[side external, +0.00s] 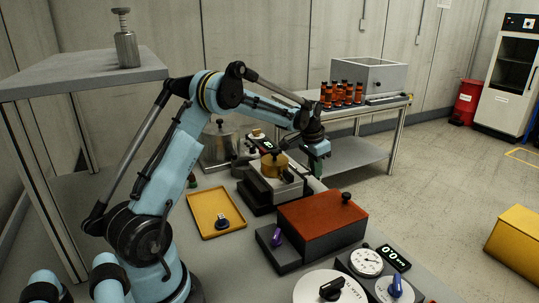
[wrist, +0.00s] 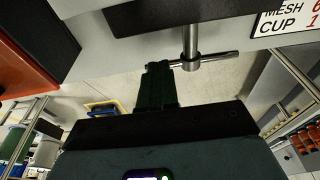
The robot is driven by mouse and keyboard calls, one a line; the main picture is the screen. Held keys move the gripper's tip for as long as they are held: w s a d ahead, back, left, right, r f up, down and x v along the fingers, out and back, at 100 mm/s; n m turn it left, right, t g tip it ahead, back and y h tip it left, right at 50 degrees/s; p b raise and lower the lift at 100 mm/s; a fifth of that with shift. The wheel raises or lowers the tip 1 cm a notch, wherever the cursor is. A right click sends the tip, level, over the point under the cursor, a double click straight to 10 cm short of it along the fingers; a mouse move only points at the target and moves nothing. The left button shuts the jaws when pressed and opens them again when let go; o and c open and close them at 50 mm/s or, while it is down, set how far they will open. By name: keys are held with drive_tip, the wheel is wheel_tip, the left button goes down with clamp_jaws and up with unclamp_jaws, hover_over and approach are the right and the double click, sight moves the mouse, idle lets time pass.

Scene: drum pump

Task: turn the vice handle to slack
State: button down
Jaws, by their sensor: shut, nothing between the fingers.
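The vice handle (wrist: 212,58) shows in the wrist view as a thin metal crossbar through a collar at the end of a steel screw (wrist: 191,38). My gripper (wrist: 158,66) has its dark green fingers shut and empty, with the tips at the left end of the crossbar. They overlap or nearly meet that end; I cannot tell if they touch. In the side view my gripper (side external: 319,172) points down at the right end of the vice (side external: 262,190), which has a brass-coloured cylinder (side external: 273,165) at its jaws. The handle is not clear there.
A red-orange box (side external: 322,222) with a black knob stands in front of the vice. A yellow tray (side external: 217,213) lies to the left, and a steel pot (side external: 218,150) stands behind. A label panel (wrist: 288,18) is near the handle's right. Open floor lies beyond the bench edge.

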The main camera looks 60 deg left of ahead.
drive_tip(key=shift+d+f+y, duration=0.2)
drive_tip(key=shift+d+y, duration=0.05)
drive_tip(key=shift+y, duration=0.45)
drive_tip(key=shift+d+f+y, duration=0.15)
drive_tip(key=shift+f+y, duration=0.05)
drive_tip(key=shift+y, duration=0.3)
drive_tip(key=shift+d+f+y, duration=0.2)
drive_tip(key=shift+f+y, duration=0.25)
drive_tip(key=shift+y, duration=0.45)
drive_tip(key=shift+d+f, duration=0.1)
drive_tip(key=shift+f, duration=0.5)
